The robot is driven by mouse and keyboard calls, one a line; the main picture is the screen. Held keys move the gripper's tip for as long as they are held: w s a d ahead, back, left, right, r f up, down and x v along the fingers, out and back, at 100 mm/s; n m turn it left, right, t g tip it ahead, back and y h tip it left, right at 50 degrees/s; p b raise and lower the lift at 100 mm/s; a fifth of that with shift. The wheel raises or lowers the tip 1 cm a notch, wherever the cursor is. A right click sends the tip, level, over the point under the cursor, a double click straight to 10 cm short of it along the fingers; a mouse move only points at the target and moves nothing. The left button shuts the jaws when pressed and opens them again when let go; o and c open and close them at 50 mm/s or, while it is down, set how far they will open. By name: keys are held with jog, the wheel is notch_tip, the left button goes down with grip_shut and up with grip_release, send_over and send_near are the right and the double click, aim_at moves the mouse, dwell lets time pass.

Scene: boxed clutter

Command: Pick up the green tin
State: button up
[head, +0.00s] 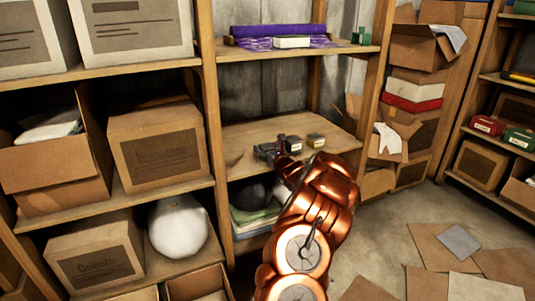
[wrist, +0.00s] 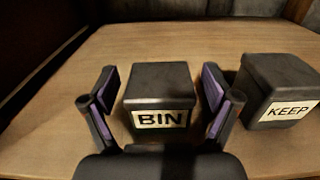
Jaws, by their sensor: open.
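My gripper (head: 272,152) is over the middle shelf, and in the wrist view (wrist: 160,84) its purple-padded fingers are apart. A dark tin labelled BIN (wrist: 159,86) stands between the fingers, with a gap on each side. A second dark tin labelled KEEP (wrist: 280,88) stands just right of the right finger. Both show in the head view as small dark boxes, BIN (head: 293,145) and KEEP (head: 316,141). Neither looks green. A small green object (head: 361,36) stands on the shelf above; I cannot tell if it is a tin.
The wooden shelf (wrist: 60,130) is bare around the two tins. A shelf post (head: 365,80) rises at the right. Purple cloth (head: 265,43) lies on the shelf above. A green box (head: 519,138) sits on the far right rack. Flattened cardboard (head: 440,245) covers the floor.

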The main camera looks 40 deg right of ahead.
aim_at(267, 145)
jog(key=c, duration=1.3)
jog(key=shift+c, duration=0.2)
jog(key=shift+r+p, duration=0.65)
jog(key=shift+r, duration=1)
jog(key=shift+s+r, duration=0.15)
jog(key=shift+r, duration=0.2)
jog(key=shift+s+a+f, duration=0.1)
jog(key=shift+s+a, duration=0.4)
jog(key=shift+s, duration=0.05)
jog(key=s+a+r+p, duration=0.1)
jog(key=s+a+p, duration=0.2)
jog(key=s+a, duration=0.6)
jog(key=shift+v, duration=0.85)
